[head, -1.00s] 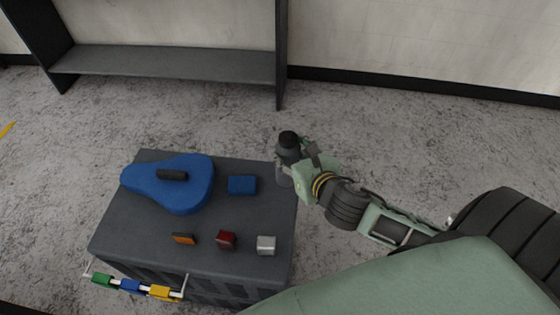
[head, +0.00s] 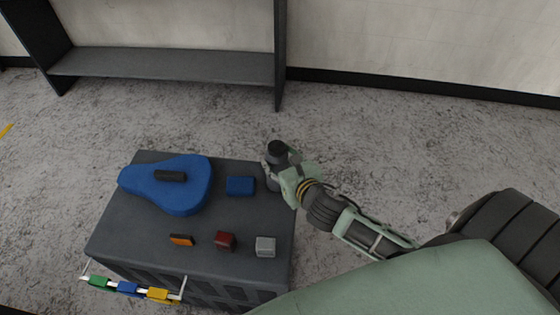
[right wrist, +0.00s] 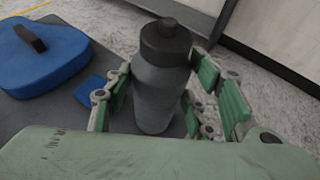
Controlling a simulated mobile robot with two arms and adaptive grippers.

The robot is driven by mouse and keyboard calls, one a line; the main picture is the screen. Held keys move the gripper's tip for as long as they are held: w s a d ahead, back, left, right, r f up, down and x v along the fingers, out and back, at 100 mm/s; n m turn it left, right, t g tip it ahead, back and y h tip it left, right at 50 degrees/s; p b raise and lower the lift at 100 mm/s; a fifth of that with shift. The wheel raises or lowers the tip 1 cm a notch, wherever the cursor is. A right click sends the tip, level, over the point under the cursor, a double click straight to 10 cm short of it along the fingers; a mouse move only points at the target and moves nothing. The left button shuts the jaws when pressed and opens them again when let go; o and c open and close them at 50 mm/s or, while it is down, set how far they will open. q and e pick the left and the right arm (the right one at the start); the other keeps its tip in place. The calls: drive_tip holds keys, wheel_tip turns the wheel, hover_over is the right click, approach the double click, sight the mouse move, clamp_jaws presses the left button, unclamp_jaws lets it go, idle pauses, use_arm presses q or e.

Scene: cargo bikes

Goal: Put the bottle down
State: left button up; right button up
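The grey bottle (head: 271,180) with a black cap stands upright at the top right corner of the dark grey box top (head: 140,218). My right gripper (head: 280,176) comes in from the right and has its fingers around the bottle. In the right wrist view the bottle (right wrist: 158,95) sits between the green-padded fingers (right wrist: 160,92), one on each side. Its base appears over the dark top, but I cannot tell whether it touches. My left gripper is not in view.
On the box top are a blue saddle-shaped piece (head: 185,196), a blue block (head: 240,186), an orange piece (head: 181,240), a dark red block (head: 225,241) and a silver block (head: 265,246). The middle of the top is clear. A grey shelf (head: 165,65) stands behind.

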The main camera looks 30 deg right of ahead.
drive_tip(key=o, duration=0.5)
drive_tip(key=shift+c, duration=0.2)
drive_tip(key=shift+r, duration=0.2)
drive_tip(key=shift+s, duration=0.35)
drive_tip(key=v, duration=1.1)
drive_tip(key=shift+r, duration=0.2)
drive_tip(key=shift+s+f, duration=0.1)
